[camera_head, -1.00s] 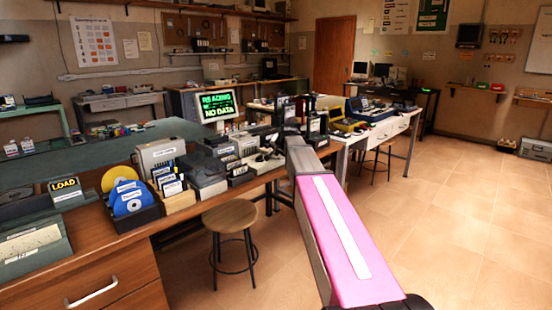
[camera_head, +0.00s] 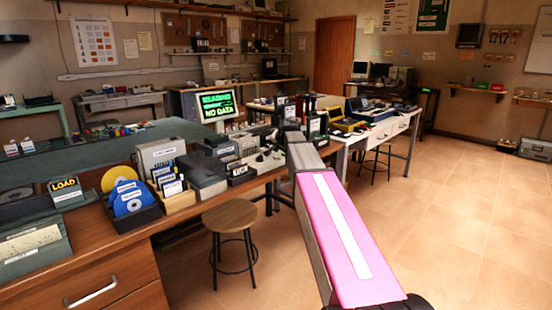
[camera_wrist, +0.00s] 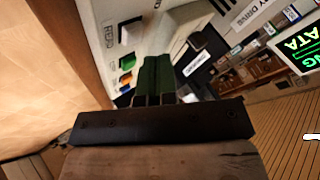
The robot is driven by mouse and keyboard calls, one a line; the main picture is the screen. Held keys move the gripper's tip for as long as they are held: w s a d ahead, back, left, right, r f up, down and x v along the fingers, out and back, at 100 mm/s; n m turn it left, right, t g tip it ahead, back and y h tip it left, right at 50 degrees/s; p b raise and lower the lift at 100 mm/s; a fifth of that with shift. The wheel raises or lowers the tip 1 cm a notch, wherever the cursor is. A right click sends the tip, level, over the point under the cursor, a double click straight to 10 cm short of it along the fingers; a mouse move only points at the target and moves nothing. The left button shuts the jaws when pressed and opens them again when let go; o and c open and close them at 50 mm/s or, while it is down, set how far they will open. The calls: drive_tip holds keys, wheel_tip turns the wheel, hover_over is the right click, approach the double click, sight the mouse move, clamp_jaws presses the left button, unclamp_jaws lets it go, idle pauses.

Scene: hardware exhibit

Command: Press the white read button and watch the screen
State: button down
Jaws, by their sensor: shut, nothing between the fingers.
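In the wrist view a light-coloured device panel (camera_wrist: 150,8) carries the white button (camera_wrist: 130,33) beside a label that seems to say READ. Green and orange buttons (camera_wrist: 126,72) sit below it. My gripper (camera_wrist: 160,66) is shut and empty, its dark green fingers in front of the panel, just below and right of the white button. I cannot tell whether they touch the panel. The screen (camera_head: 217,105) glows green in the head view, reading NO DATA on its lower line, with a line like READING above. Part of it shows in the wrist view (camera_wrist: 300,45). The head view hides my fingertips.
A labelled dark item (camera_wrist: 198,58) is close to my fingers' right in the wrist view. In the head view, disc racks (camera_head: 130,200) and boxes crowd the wooden bench. A round stool (camera_head: 230,215) stands before it. The tiled floor on the right is open.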

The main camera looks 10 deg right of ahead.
sight(277, 157)
drive_tip(key=shift+r, duration=2.3)
drive_tip(key=shift+s, duration=0.1)
